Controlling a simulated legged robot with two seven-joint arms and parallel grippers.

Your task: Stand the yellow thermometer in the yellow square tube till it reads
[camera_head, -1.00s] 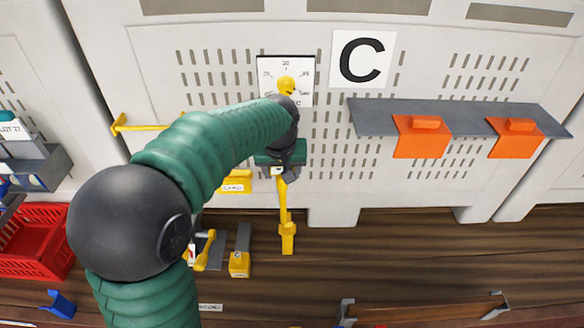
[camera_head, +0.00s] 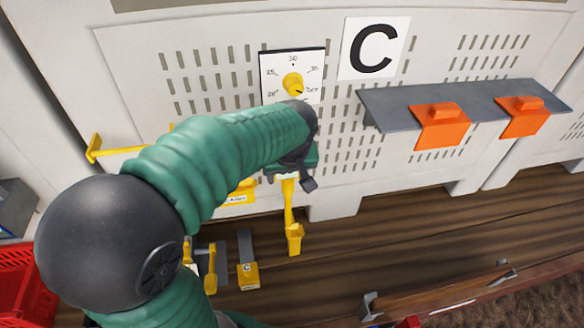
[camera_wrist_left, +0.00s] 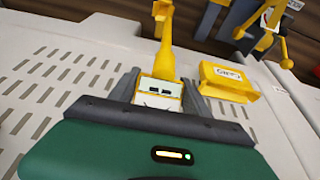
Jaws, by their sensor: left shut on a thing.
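My left gripper (camera_head: 290,172) is shut on the yellow thermometer (camera_head: 289,205), in front of the pale panel. The thermometer's long yellow stem hangs down from the jaws, slightly tilted, to a wider block-like yellow end (camera_head: 294,238) above the dark wooden floor. In the left wrist view, its pale head with two dark marks (camera_wrist_left: 159,92) sits between the grey fingers, and the stem points away. I cannot tell which yellow part is the square tube, or whether the stem's wide end is a separate piece. My right gripper is not in view.
A labelled yellow holder (camera_head: 240,194) sits on the panel beside my left gripper; it shows in the left wrist view (camera_wrist_left: 228,82). A dial (camera_head: 292,84) is above. A grey shelf (camera_head: 465,108) with orange blocks is right. A yellow-and-grey piece (camera_head: 248,274) stands low.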

